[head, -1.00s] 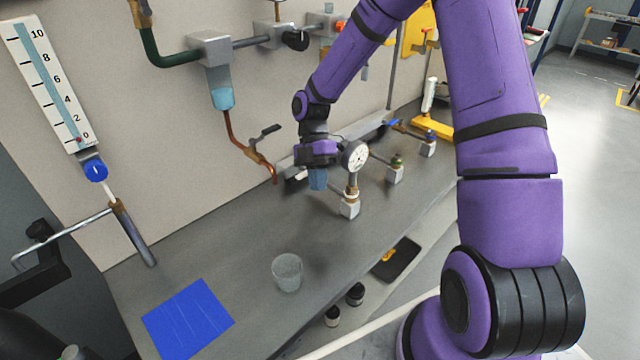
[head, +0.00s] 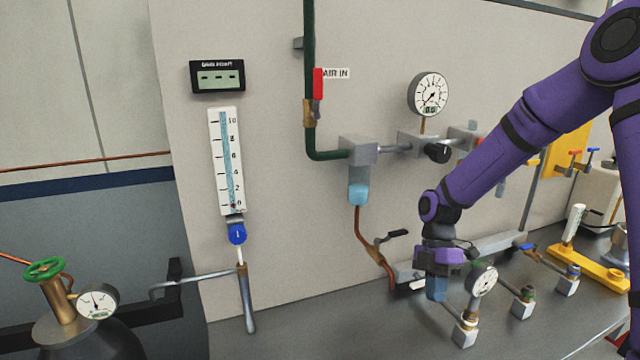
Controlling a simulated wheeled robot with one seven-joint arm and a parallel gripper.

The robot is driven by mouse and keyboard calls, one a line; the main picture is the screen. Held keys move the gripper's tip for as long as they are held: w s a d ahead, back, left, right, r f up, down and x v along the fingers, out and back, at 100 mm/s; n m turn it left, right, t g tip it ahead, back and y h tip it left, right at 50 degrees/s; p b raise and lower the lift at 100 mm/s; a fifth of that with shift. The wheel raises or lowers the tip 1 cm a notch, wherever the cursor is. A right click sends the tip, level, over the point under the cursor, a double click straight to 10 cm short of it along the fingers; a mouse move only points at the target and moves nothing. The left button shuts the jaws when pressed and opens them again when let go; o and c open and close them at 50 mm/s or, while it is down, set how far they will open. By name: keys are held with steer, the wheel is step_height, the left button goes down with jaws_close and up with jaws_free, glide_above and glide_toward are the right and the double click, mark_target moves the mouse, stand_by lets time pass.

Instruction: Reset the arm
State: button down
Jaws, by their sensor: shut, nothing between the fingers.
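My purple arm comes in from the upper right in the head view and reaches down over the bench. My gripper (head: 437,290) points downward at the arm's end. Its blue fingers are together, with nothing seen between them. It hangs just left of a small round gauge (head: 482,280) on a brass fitting with a pale block (head: 465,334) at its foot. I cannot tell how far the fingers are above the bench.
A copper pipe with a black-handled valve (head: 392,235) is left of my gripper. More fittings (head: 522,302) stand to the right on the grey bench (head: 300,335). A flowmeter (head: 226,160) and a wall gauge (head: 429,94) are on the panel. A gas cylinder (head: 75,335) is lower left.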

steer(key=s+d+r+m+t+h, duration=0.1)
steer(key=s+r+m+t, duration=0.2)
steer(key=s+r+m, duration=0.35)
steer(key=s+d+r+m+t+h, duration=0.1)
steer(key=s+r+m+t, duration=0.2)
steer(key=r, duration=0.6)
steer(key=s+d+r+m+t, duration=0.1)
steer(key=s+r+m+t, duration=0.1)
steer(key=s+r+m, duration=0.4)
steer(key=s+d+r+m+t, duration=0.1)
steer(key=s+r+m+t, duration=0.2)
steer(key=s+r+m, duration=0.2)
steer(key=shift+s+r+m+y, duration=0.2)
steer(key=shift+s+m+y, duration=0.1)
steer(key=shift+s+m, duration=0.9)
steer(key=shift+w+d, duration=0.1)
steer(key=shift+w, duration=0.1)
